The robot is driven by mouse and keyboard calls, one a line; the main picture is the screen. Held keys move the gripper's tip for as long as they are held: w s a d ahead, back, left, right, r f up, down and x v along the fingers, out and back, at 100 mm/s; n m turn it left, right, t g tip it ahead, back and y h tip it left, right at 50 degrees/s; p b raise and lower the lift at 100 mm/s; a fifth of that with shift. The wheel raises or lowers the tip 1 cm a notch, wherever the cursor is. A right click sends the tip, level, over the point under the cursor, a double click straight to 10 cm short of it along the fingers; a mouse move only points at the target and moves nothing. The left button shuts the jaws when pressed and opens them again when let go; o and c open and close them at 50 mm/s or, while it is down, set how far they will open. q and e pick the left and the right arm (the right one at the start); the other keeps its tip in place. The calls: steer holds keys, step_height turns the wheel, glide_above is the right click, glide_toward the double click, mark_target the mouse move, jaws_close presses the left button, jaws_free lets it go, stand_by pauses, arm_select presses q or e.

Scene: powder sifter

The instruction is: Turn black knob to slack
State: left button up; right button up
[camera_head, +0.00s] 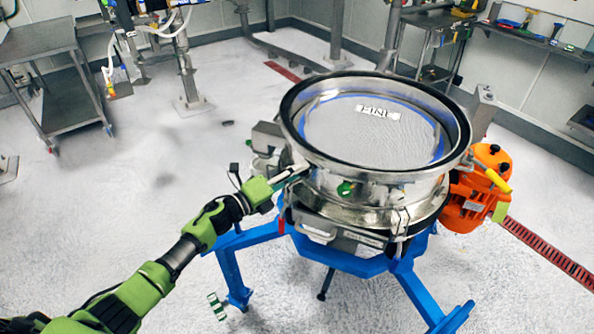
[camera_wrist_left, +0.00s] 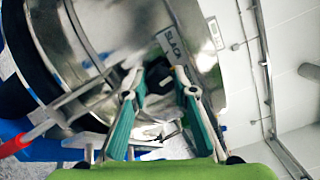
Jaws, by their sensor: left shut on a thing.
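The powder sifter (camera_head: 375,185) is a round steel drum on a blue frame, with a sieve labelled "FINE" on top. My left gripper (camera_head: 290,178) reaches its left side from the lower left. In the left wrist view, the two teal fingers of my left gripper (camera_wrist_left: 158,76) are on either side of the black knob (camera_wrist_left: 157,78) and shut on it. A label reading "SLACK" (camera_wrist_left: 172,42) is on the steel beside the fingertips. The knob is hidden in the head view, and its exact angle cannot be told. My right gripper is not in view.
An orange motor (camera_head: 478,190) is on the sifter's right side. A blue leg (camera_head: 232,275) stands below my left arm. A red lever (camera_wrist_left: 18,145) shows in the left wrist view. A grey cart (camera_head: 50,85) stands at the back left; the floor at left is mostly clear.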

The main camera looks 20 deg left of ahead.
arm_select(q)
steer(key=shift+f+n+p, duration=0.1)
steer(key=shift+n+p, duration=0.45)
steer(key=shift+n, duration=2.65)
steer(key=o, duration=1.1)
steer(key=shift+a, duration=0.1)
steer(key=v, duration=1.2)
